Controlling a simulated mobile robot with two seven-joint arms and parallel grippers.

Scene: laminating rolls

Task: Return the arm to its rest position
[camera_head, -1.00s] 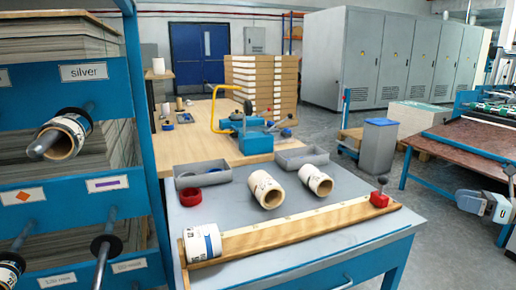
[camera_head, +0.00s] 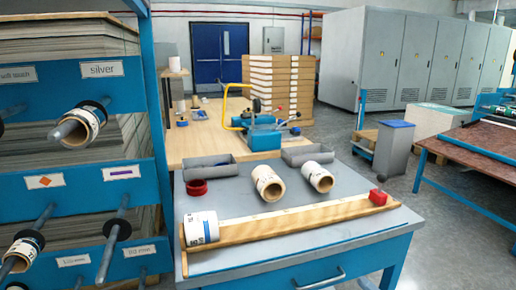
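Neither of my grippers nor any part of my arms shows in the head view. On the grey table (camera_head: 320,258) a roll (camera_head: 201,229) lies at the left end of a long wooden measuring board (camera_head: 290,218). Two more rolls, a left one (camera_head: 267,183) and a right one (camera_head: 317,177), lie behind the board with their open ends facing forward. A red stop (camera_head: 378,197) sits at the board's right end. On the blue rack, one roll (camera_head: 82,128) hangs on the peg under the "silver" label, and another (camera_head: 23,252) hangs on a lower-left peg.
The blue rack's pegs (camera_head: 112,235) stick out at left. Two grey trays (camera_head: 209,168) and a red tape ring (camera_head: 196,187) lie at the table's back. A wooden bench (camera_head: 200,135) holds a blue machine (camera_head: 265,137).

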